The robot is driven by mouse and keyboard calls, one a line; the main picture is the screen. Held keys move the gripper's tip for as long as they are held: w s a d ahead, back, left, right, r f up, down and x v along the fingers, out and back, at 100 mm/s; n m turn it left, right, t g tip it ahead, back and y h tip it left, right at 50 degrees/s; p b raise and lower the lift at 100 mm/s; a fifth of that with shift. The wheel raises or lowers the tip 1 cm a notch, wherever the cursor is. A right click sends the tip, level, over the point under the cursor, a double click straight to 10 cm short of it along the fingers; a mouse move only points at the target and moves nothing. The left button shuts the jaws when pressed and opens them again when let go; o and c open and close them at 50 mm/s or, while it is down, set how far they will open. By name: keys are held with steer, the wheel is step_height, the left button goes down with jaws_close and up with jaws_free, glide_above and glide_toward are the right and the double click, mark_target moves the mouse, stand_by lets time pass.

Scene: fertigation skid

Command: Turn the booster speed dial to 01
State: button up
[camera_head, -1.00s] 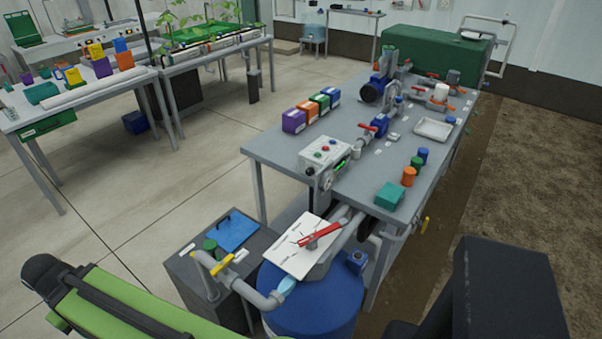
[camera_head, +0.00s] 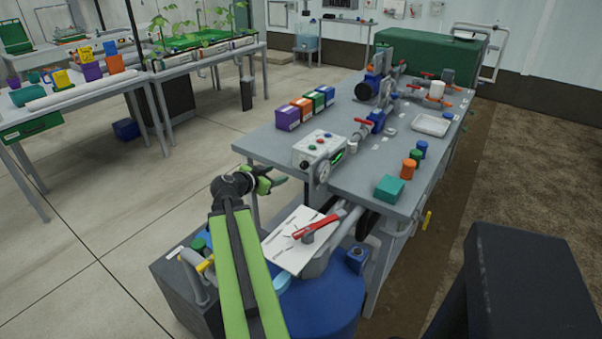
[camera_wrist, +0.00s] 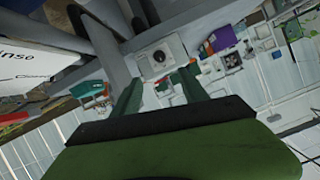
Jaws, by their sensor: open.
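My gripper (camera_head: 275,182) has green fingers, is open and empty, and is left of the dial and slightly lower. In the wrist view my gripper (camera_wrist: 160,88) has the dial beyond and between its fingers.
A white labelled board (camera_head: 298,240) with a red-handled valve (camera_head: 319,226) lies below my gripper's right, above a blue barrel (camera_head: 325,305). Coloured boxes (camera_head: 305,108) stand behind the control box. A teal box (camera_head: 389,189) is to its right. Floor left of the bench is clear.

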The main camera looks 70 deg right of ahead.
mark_target(303, 166)
steer(key=b+x, duration=0.6)
steer(key=x, duration=1.1)
steer(key=shift+s+d, duration=0.2)
steer(key=shift+d, duration=0.1)
jaws_close()
